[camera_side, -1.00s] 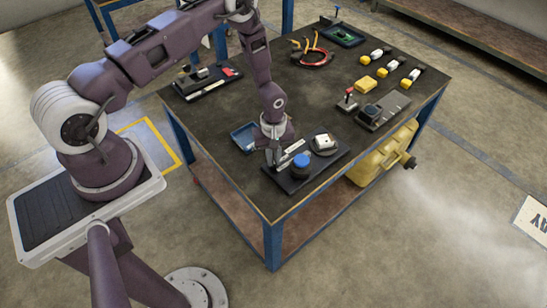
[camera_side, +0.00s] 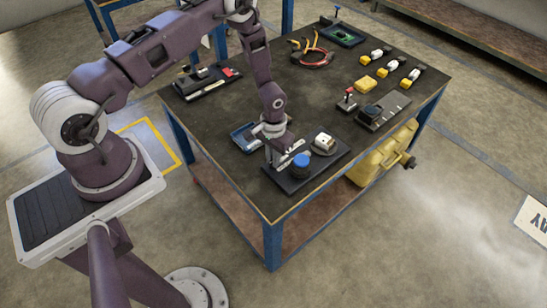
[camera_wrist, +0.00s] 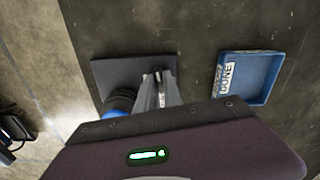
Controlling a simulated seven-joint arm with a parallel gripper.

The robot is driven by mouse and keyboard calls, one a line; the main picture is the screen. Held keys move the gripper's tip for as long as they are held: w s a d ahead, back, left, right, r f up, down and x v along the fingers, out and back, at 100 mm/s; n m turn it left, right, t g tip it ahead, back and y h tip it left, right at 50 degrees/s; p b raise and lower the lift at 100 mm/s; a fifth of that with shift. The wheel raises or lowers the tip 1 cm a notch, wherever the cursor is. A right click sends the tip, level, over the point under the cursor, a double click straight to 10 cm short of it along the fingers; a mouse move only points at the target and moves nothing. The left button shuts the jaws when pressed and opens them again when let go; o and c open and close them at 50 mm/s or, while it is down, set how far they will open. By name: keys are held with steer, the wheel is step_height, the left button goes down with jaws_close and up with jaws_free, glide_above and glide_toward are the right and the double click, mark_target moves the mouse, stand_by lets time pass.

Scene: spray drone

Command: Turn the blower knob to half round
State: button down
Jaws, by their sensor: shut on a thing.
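A black control plate (camera_side: 284,182) lies at the table's near corner; it also shows in the wrist view (camera_wrist: 108,72). A blue-topped round part (camera_side: 301,160) stands on it, and a round dial with a white piece (camera_side: 323,141) sits at its far right. My gripper (camera_side: 279,161) reaches down to the plate just left of the blue-topped part. In the wrist view its fingers (camera_wrist: 160,80) are close together, shut on what I take to be the blower knob, mostly hidden between them. The blue-topped part (camera_wrist: 118,104) is beside the fingers, partly covered by my gripper body.
A blue tray (camera_side: 243,137) lies left of the plate and is empty in the wrist view (camera_wrist: 249,77). A yellow tank (camera_side: 379,157) with a nozzle sits under the table. Tools lie farther back.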

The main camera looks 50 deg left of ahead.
steer(key=m, duration=0.4)
steer(key=shift+m, duration=0.3)
steer(key=m, duration=1)
steer(key=shift+m, duration=2.6)
steer(key=c, duration=1.5)
jaws_free()
steer(key=shift+r, duration=0.1)
